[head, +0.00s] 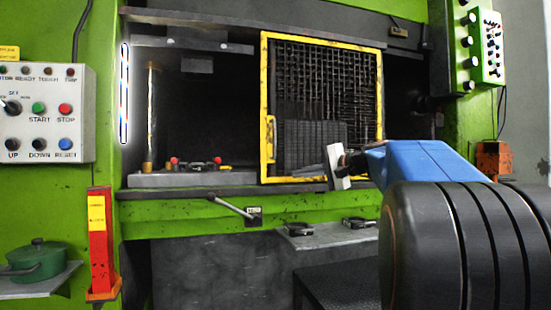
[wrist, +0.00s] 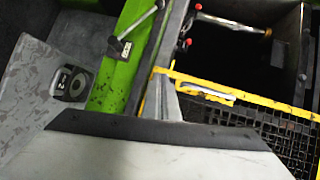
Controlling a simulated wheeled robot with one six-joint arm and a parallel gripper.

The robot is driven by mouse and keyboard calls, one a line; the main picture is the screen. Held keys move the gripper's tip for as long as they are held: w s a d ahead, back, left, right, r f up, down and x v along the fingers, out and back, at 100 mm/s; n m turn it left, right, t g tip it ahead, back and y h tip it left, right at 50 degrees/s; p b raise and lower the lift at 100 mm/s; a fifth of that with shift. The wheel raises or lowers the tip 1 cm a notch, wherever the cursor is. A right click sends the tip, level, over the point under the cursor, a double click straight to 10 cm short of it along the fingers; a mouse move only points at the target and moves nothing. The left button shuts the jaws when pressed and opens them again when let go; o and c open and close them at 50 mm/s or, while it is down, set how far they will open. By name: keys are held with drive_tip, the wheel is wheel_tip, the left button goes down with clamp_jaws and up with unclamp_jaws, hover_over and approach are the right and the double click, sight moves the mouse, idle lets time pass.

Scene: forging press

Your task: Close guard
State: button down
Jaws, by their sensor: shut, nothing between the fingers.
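The guard (head: 322,95) is a yellow-framed black mesh panel. In the head view it covers the right part of the press opening, and the left part is uncovered. My gripper (head: 338,167) is shut and empty at the guard's lower right in the head view. In the wrist view the gripper (wrist: 168,98) is beside the yellow frame (wrist: 245,98), close to the handle (wrist: 206,92). I cannot tell whether it touches the frame.
A lever (head: 230,207) projects from the green front beam below the opening. Red-knobbed fittings (head: 196,164) lie on the bed inside. A grey shelf (head: 325,236) holds dark blocks. A control panel (head: 42,112) and a red post (head: 101,245) stand on the left.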

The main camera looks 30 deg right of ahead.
drive_tip(key=d+r+m+t, duration=0.1)
drive_tip(key=d+r+t, duration=0.1)
drive_tip(key=d+r, duration=0.5)
drive_tip(key=a+f+x, duration=0.1)
drive_tip(key=x, duration=1.2)
drive_tip(key=shift+s+a, duration=0.35)
drive_tip(key=shift+a, duration=0.1)
